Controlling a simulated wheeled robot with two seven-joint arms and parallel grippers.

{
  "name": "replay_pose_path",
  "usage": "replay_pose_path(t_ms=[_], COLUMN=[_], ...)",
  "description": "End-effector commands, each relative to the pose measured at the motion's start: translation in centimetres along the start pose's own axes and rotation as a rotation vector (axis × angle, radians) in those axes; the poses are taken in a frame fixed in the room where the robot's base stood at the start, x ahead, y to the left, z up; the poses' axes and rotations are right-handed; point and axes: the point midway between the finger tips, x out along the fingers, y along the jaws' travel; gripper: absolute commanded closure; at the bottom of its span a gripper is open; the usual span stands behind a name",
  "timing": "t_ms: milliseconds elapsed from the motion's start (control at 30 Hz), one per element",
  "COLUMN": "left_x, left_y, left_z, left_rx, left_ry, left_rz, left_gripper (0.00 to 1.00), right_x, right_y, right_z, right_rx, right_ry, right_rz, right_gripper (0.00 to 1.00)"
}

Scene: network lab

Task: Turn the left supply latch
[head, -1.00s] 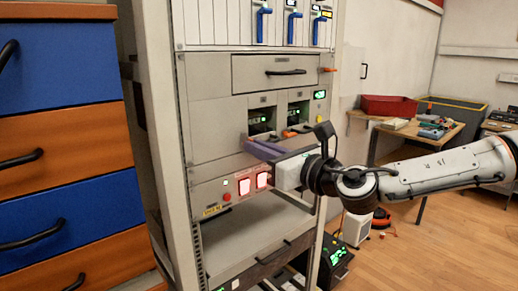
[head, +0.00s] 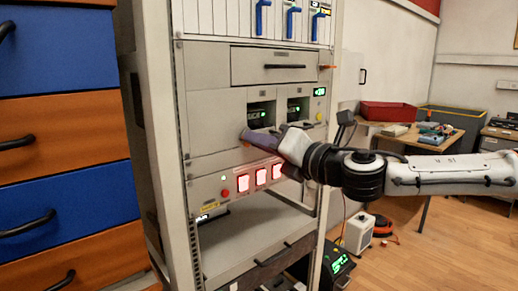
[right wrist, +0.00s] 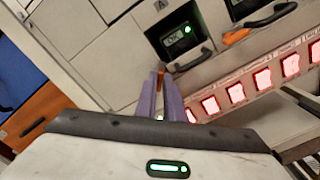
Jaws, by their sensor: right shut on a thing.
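In the head view the fingers cover the latch. The right supply (head: 298,107) stands beside it, with its own orange latch (right wrist: 236,37) lying sideways. My left gripper is not in view.
Red lit switches (head: 261,177) and a red button (head: 225,193) sit just below the supplies. A closed drawer (head: 270,67) is above. Black handles (right wrist: 190,61) stick out close to the fingers. Blue and orange drawers (head: 65,120) stand left of the rack.

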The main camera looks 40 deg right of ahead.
Motion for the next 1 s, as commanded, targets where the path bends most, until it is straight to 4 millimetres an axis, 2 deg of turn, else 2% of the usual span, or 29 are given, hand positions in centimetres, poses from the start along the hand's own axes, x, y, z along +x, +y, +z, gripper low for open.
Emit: replay_pose_path(t_ms=[167, 600, 1000], left_x=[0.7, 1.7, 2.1], left_y=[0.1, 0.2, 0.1], left_z=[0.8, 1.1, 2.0], left_rx=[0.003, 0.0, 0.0], left_ry=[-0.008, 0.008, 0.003], left_rz=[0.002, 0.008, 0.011], left_gripper=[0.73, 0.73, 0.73], right_x=[0.0, 0.0, 0.0], right_y=[-0.2, -0.3, -0.3], right_z=[-0.2, -0.2, -0.2], right_rx=[0.171, 0.574, 0.813], right_ry=[0.001, 0.001, 0.0], right_rz=[0.001, 0.001, 0.001], right_gripper=[1.0, 1.0, 1.0])
